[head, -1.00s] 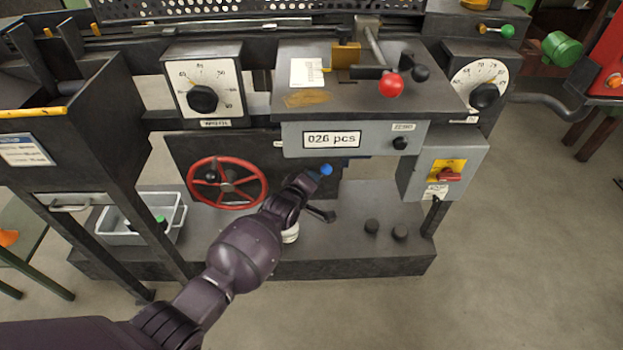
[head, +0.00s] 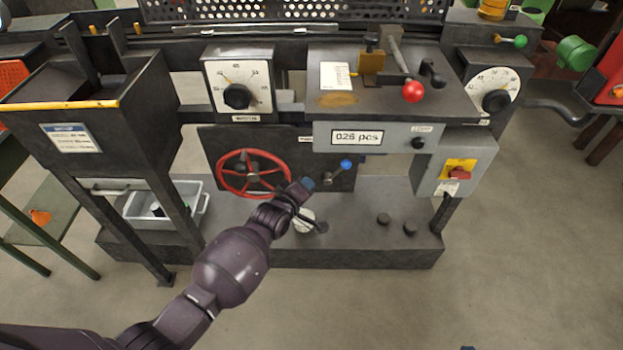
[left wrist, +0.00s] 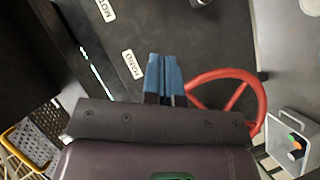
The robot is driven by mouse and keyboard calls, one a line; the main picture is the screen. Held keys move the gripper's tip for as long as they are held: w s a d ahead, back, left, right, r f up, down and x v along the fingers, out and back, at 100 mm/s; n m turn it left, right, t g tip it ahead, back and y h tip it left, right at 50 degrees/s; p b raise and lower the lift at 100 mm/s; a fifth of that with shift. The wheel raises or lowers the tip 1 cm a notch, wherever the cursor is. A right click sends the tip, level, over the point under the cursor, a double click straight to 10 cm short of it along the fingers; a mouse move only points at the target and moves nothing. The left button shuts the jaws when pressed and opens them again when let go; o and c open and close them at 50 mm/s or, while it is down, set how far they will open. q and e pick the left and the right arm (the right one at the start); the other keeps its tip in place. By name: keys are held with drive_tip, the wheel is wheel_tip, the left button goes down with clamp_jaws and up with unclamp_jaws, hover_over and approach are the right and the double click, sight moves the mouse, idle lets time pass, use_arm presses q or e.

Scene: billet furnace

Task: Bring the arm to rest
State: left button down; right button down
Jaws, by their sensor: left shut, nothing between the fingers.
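My left gripper (head: 306,186) reaches in from the lower left in the head view, in front of the furnace machine's lower panel. In the left wrist view its blue fingertips (left wrist: 165,75) are together with nothing between them. The red handwheel (head: 222,180) is just left of the gripper in the head view; it also shows in the left wrist view (left wrist: 222,73). A blue-knobbed lever (head: 346,164) stands right of the gripper, apart from it.
A grey bin (head: 192,216) stands on the left below a hopper (head: 120,135). A red switch (head: 459,173) is at right. The floor (head: 400,310) in front is clear.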

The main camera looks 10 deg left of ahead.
use_arm(q)
drive_tip(key=shift+s+a+r, duration=0.1)
drive_tip(key=shift+s+a, duration=0.1)
drive_tip(key=shift+s, duration=0.25)
idle(0.4)
drive_tip(key=s+a+r+m+y, duration=0.1)
drive_tip(key=s+a+r+m, duration=0.3)
drive_tip(key=s+r+m, duration=0.45)
drive_tip(key=s+a+f+g+y, duration=0.1)
drive_tip(key=s+a, duration=0.3)
drive_tip(key=s, duration=0.4)
drive_tip(key=s+a+f+m+g+y+p, duration=0.1)
drive_tip(key=s+a+f, duration=0.3)
drive_tip(key=s, duration=0.5)
drive_tip(key=s+a+f+g+y+p, duration=0.1)
drive_tip(key=s+a+f+y, duration=0.1)
drive_tip(key=s, duration=0.7)
drive_tip(key=a+f, duration=0.1)
drive_tip(key=a, duration=0.1)
drive_tip(key=shift+s+a+f, duration=0.15)
drive_tip(key=shift+a, duration=0.15)
